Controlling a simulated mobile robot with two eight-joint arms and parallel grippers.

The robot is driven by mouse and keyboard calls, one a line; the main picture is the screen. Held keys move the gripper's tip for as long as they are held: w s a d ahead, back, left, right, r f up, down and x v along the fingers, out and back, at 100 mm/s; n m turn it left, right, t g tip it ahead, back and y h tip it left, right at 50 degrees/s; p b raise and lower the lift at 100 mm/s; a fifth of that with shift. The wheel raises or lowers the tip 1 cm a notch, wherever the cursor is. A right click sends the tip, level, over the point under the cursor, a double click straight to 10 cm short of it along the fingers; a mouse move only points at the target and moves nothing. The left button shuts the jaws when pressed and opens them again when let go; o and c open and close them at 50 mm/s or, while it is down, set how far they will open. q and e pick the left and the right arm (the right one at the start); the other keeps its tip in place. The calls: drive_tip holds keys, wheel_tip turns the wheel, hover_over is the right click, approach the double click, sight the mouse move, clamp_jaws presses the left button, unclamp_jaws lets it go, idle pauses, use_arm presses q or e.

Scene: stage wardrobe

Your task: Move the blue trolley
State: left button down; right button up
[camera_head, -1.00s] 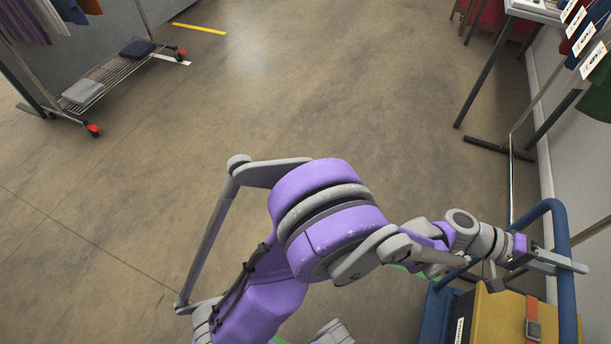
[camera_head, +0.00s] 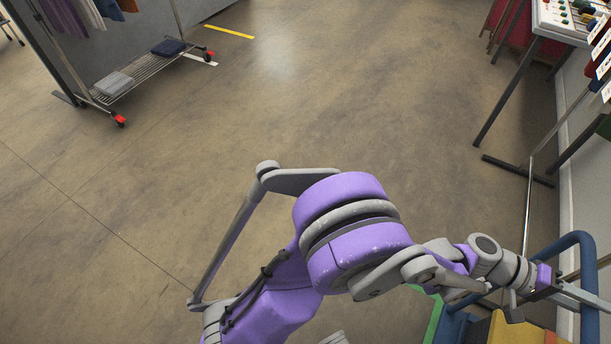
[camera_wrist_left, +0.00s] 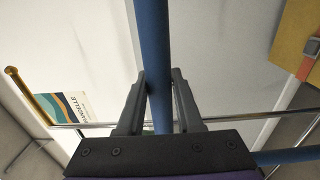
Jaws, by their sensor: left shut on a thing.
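The blue trolley (camera_head: 583,262) is at the lower right of the head view, with its tubular blue handle upright and its body partly cut off by the frame edge. A yellow case (camera_head: 512,330) sits on it. My left gripper (camera_head: 592,301) is shut on the trolley's handle. In the left wrist view, the blue handle tube (camera_wrist_left: 154,45) runs between the two fingers of my left gripper (camera_wrist_left: 160,80). My right gripper is not in view.
A clothes rail with a wire shelf (camera_head: 140,78) and red-wheeled casters stands at the upper left. A table (camera_head: 560,30) and a rail with hanging garments stand along the right wall. The middle floor (camera_head: 330,110) is clear.

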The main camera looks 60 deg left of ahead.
use_arm(q)
drive_tip(key=shift+s+a, duration=0.15)
drive_tip(key=shift+s, duration=0.05)
drive_tip(key=c, duration=0.6)
unclamp_jaws()
drive_tip(key=shift+c, duration=0.2)
drive_tip(key=shift+o, duration=0.8)
drive_tip(key=shift+w, duration=0.1)
drive_tip(key=v, duration=1.2)
